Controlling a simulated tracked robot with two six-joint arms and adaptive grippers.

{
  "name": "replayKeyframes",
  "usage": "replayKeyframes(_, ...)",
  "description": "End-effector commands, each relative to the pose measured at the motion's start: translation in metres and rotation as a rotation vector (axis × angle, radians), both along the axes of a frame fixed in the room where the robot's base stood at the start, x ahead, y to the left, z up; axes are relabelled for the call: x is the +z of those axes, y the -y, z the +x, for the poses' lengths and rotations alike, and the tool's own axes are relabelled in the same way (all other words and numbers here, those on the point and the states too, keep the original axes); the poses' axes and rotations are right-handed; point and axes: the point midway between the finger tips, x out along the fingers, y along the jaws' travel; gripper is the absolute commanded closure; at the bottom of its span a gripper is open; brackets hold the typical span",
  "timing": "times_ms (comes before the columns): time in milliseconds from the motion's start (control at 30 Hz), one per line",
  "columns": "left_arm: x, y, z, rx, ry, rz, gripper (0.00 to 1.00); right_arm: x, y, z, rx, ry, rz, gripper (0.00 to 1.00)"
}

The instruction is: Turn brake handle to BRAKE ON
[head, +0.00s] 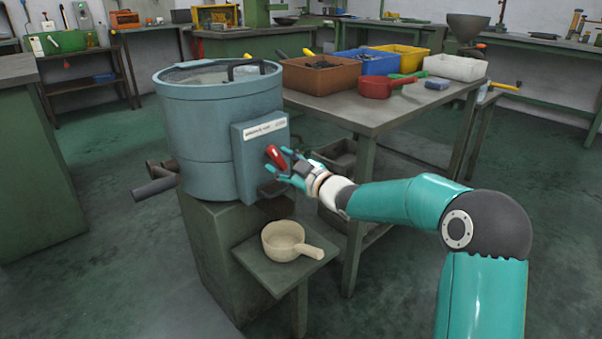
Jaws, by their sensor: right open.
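The brake handle (275,157) is a short red lever on the front box (245,180) of a blue-grey round machine (205,150). It sits tilted below a white label strip (264,129), whose words are too small to read. My right gripper (281,165) is open at the handle, its teal fingers pointing left, one near the handle and one below it. Whether the fingers touch the handle I cannot tell. My left gripper is not in view.
A beige scoop (284,240) rests on a small shelf (262,268) below my right gripper. A table (400,118) with a brown bin (320,76), blue bin (368,62) and red scoop (380,88) stands behind my right arm.

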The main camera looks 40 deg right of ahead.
Motion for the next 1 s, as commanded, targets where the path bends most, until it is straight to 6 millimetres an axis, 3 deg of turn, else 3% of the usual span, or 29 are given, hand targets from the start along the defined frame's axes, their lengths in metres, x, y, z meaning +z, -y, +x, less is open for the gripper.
replayKeyframes(300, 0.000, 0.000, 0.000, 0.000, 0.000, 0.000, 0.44, 0.000, 0.007, -0.063, -0.005, -0.002, -0.001, 0.52)
replayKeyframes(500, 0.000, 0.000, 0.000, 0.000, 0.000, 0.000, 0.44, -0.001, 0.009, -0.093, -0.003, -0.003, 0.000, 0.52)
replayKeyframes(700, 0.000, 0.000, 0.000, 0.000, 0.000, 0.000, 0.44, -0.002, 0.008, -0.104, -0.001, -0.003, 0.000, 0.52)
replayKeyframes(1000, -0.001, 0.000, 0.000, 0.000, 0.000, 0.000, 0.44, -0.002, 0.008, -0.105, -0.001, -0.003, 0.000, 0.52)
